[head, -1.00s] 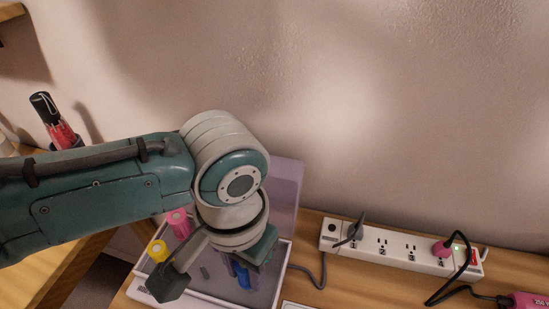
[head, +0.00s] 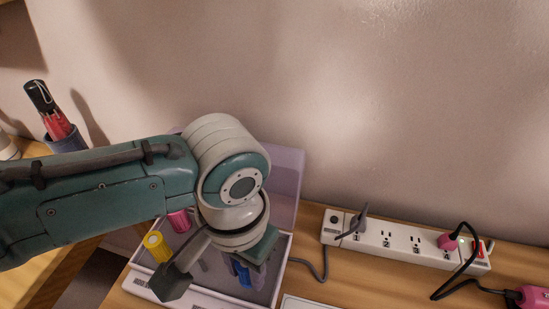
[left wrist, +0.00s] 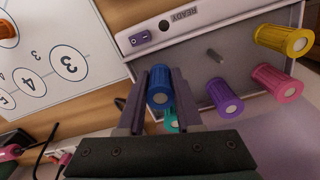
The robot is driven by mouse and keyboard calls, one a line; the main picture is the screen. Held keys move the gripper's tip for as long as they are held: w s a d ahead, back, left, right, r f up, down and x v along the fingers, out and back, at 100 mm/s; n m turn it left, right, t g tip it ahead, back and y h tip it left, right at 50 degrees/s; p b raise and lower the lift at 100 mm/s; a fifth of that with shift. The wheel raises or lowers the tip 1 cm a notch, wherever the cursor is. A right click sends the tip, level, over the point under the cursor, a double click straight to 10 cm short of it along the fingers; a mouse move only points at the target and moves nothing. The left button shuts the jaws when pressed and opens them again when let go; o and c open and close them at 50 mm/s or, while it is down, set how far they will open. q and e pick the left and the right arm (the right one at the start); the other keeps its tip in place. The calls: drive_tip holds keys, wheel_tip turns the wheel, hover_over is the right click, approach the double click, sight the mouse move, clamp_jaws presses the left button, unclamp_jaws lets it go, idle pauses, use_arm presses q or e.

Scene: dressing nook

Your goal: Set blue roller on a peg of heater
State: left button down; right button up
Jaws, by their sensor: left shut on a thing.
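My left gripper (head: 245,274) is shut on the blue roller (left wrist: 160,86), which sits between its two fingers in the left wrist view. The roller shows partly in the head view (head: 243,276). The heater (left wrist: 192,18) is a pale box with a READY label and a switch. Its tray holds a yellow roller (left wrist: 284,40), a pink roller (left wrist: 276,84), a purple roller (left wrist: 224,96) and a partly hidden teal roller (left wrist: 171,121). One bare peg (left wrist: 215,55) stands right of the blue roller. I cannot tell the roller's height above the tray.
A power strip (head: 405,242) with plugs and cords lies right of the heater. A card with numbered circles (left wrist: 45,62) lies before it, with an orange roller (left wrist: 8,29) on it. A cup holding a red, black-topped item (head: 50,110) stands at left. The wall is behind.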

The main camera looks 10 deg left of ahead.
use_arm(q)
drive_tip(key=shift+f+b, duration=0.65)
drive_tip(key=shift+f, duration=0.25)
drive_tip(key=c, duration=0.5)
unclamp_jaws()
wheel_tip(320, 180, up, 9)
drive_tip(key=p, duration=0.3)
drive_tip(key=shift+r, duration=0.55)
